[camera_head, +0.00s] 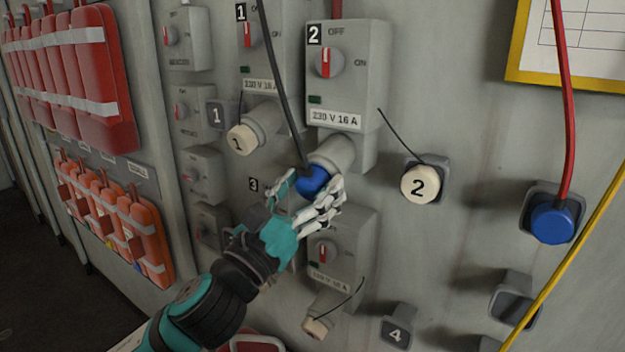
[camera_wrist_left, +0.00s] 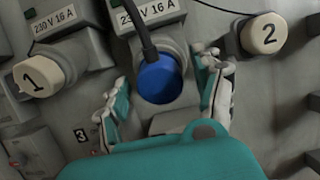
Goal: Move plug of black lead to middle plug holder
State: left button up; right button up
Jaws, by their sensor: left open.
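The blue plug (camera_head: 312,181) of the black lead (camera_head: 283,95) sits in the socket under switch box 2 (camera_head: 346,85). It also shows in the left wrist view (camera_wrist_left: 158,80), with the lead running up from it. My left gripper (camera_head: 308,200) is open, its fingers on either side of the plug; in the left wrist view gaps show between fingers and plug. On the right of the wall, an empty grey plug holder (camera_head: 513,303) is below the holder with the red lead's blue plug (camera_head: 552,222). Another holder is partly cut off below. My right gripper is out of view.
A cream cap marked 2 (camera_head: 420,185) sits on a holder right of box 2. A cream cap marked 1 (camera_head: 243,138) is to its left. A yellow lead (camera_head: 570,255) crosses the lower right.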

aim_at(307, 192)
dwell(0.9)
pick_arm(q)
grip_shut()
dwell(0.4)
jog(key=shift+s+f, duration=0.1)
jog(key=shift+f, duration=0.05)
jog(key=shift+f, duration=0.1)
jog(key=shift+s+a, duration=0.6)
jog(key=shift+s, duration=0.1)
jog(key=shift+s+a+f, duration=0.2)
jog(key=shift+s+f, duration=0.1)
jog(key=shift+s, duration=0.05)
jog(key=shift+v, duration=1.55)
